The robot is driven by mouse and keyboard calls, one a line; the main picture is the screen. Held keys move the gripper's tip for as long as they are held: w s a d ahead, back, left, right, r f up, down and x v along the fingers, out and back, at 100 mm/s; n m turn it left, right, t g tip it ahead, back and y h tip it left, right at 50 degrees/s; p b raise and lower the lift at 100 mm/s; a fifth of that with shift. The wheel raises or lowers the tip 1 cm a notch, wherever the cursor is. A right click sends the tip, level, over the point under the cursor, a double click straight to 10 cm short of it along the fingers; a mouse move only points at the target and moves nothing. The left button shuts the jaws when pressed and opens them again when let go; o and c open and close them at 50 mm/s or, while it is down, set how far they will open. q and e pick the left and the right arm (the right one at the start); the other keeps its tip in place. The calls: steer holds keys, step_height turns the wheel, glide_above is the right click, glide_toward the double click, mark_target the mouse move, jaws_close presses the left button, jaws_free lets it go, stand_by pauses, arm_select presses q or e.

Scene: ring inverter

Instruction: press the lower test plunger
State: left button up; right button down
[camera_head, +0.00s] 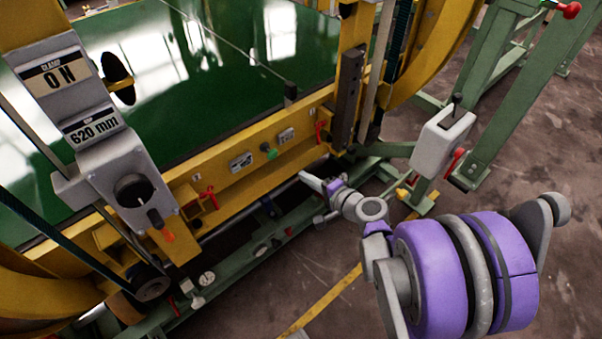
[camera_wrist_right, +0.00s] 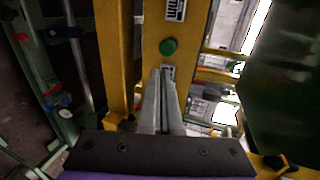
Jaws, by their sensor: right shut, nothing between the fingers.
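A round green button (camera_head: 268,151) sits on the yellow beam of the machine, between two small label plates (camera_head: 241,162). It is the only plunger-like part I make out there; I cannot tell for sure that it is the lower test plunger. It also shows in the right wrist view (camera_wrist_right: 168,46), just beyond the fingertips. My right gripper (camera_head: 303,177) is shut and empty, pointing at the beam from its near side, below and right of the button. In the right wrist view its fingers (camera_wrist_right: 161,75) lie close together, apparently apart from the button. My left gripper is not in view.
A grey control box (camera_head: 125,175) with a black knob and a "620 mm" sign stands at the left. Red levers (camera_head: 320,131) stick out from the beam. A green lower rail (camera_head: 245,262) runs below it. A grey box (camera_head: 442,140) stands right. Floor is open at the lower right.

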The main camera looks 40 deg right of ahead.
mark_target(274, 154)
steer(key=x, duration=0.3)
steer(key=b+x, duration=0.1)
steer(key=x, duration=0.7)
steer(key=shift+w+a+r+b, duration=0.1)
steer(key=shift+w+r+b, duration=0.05)
steer(key=shift+r+b, duration=0.25)
steer(key=shift+w, duration=0.45)
steer(key=shift+w+a, duration=0.1)
steer(key=shift+w, duration=0.9)
steer(key=shift+s, duration=0.1)
